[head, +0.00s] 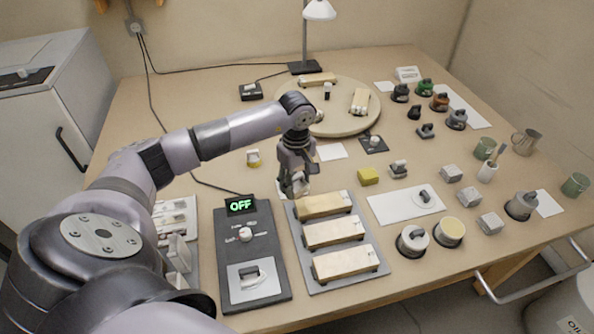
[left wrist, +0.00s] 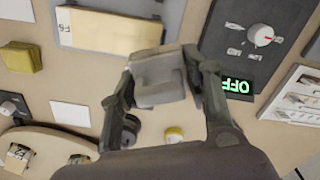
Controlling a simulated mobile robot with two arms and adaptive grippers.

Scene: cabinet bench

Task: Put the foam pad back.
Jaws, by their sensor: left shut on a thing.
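My left gripper (head: 293,188) is shut on a light grey block (left wrist: 158,78), held between its fingers in the left wrist view. In the head view the held block is mostly hidden by the fingers. The gripper is just behind the grey tray (head: 337,279) of long beige blocks, near the rearmost beige block (head: 323,205). I cannot tell for sure whether the held block is the foam pad. A yellow block (head: 368,176) lies on the bench to the right of the gripper; it also shows in the left wrist view (left wrist: 22,57). My right gripper is not in view.
A dark panel (head: 232,273) with a green OFF display stands left of the tray. A white sheet (head: 405,205), several grey cubes (head: 470,197) and cups are to the right. A round board (head: 335,124) and a lamp (head: 305,67) are behind. Bare bench lies left of the gripper.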

